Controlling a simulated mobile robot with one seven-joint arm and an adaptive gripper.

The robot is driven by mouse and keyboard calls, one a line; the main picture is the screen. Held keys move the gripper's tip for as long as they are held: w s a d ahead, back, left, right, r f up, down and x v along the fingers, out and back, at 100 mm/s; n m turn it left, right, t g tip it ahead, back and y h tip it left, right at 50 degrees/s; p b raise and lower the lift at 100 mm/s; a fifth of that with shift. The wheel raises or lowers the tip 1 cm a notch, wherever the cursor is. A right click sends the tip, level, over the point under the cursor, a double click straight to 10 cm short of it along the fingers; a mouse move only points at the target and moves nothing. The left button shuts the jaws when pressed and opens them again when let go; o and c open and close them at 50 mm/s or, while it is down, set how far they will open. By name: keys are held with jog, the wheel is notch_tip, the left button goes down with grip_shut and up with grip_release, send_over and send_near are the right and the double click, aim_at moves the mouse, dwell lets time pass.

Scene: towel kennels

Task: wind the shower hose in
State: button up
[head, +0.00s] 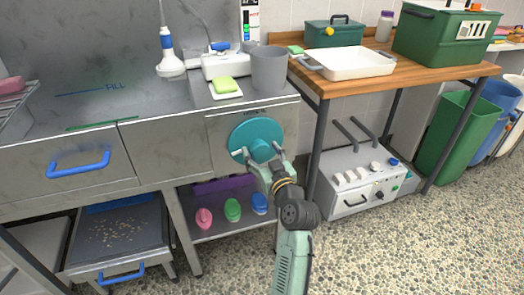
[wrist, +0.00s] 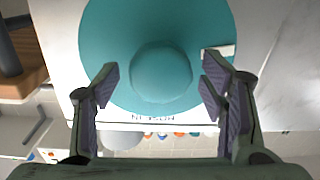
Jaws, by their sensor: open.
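A round teal reel disc (head: 254,137) with a central knob (head: 262,150) is mounted on the front panel of the steel counter. My gripper (head: 262,160) is in front of it. In the wrist view the teal disc (wrist: 110,55) fills the upper middle, and its round knob (wrist: 161,72) lies between the open fingers of my gripper (wrist: 160,85), with a gap on each side. A white shower head (head: 170,62) with a blue collar stands upright on the counter, its line running up. Whether that is the hose of the reel I cannot tell.
A grey cup (head: 269,68), a white box and a green soap stand on the counter above the disc. A wooden table (head: 420,75) with a white tray (head: 350,63) is to the right. A drawer with a blue handle (head: 79,165) is to the left.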

grip_shut()
dwell(0.9)
